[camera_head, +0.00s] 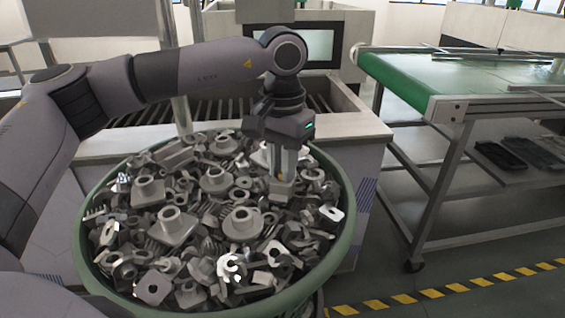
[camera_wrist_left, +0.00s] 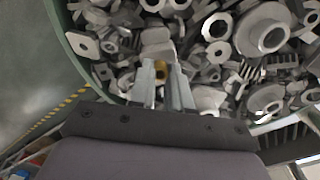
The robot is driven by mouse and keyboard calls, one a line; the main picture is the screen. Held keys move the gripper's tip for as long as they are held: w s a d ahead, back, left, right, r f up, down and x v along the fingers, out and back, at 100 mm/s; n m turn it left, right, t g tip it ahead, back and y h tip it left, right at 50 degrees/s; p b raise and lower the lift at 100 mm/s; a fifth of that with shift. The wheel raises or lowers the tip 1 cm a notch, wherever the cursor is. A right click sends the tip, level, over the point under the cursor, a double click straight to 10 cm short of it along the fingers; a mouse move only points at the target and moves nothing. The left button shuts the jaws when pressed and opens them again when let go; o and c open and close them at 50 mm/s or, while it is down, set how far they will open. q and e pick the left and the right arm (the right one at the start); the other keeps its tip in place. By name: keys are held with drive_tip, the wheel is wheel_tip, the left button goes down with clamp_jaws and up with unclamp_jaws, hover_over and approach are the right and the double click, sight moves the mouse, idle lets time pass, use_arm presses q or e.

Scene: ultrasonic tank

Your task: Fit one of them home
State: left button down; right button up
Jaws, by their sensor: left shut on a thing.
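A large round green bin (camera_head: 345,235) is heaped with grey metal parts (camera_head: 208,268): flanged hubs, square plates with holes, finned pieces and small brackets. My left gripper (camera_head: 281,178) points down into the right side of the heap, shut on a metal part (camera_head: 284,190) that shows a brass-coloured spot. The part's lower end merges with the heap, so I cannot tell whether it is clear of the other parts. In the left wrist view the fingers (camera_wrist_left: 167,88) straddle the brass-coloured spot, with a light grey piece (camera_wrist_left: 158,42) just beyond. My right gripper is not in view.
Behind the bin stands a pale machine (camera_head: 350,125) with a slatted dark top (camera_head: 215,115) and a screen (camera_head: 312,45). To the right is a green conveyor (camera_head: 420,85) on metal legs. Yellow-black tape (camera_head: 440,290) marks the open floor.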

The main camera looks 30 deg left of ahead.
use_arm(q)
drive_tip(key=c, duration=1)
unclamp_jaws()
drive_tip(key=shift+s+f, duration=0.1)
drive_tip(key=shift+f, duration=0.15)
wheel_tip(320, 180, up, 7)
drive_tip(key=shift+d+f, duration=0.1)
drive_tip(key=shift+f, duration=0.05)
drive_tip(key=shift+r, duration=0.45)
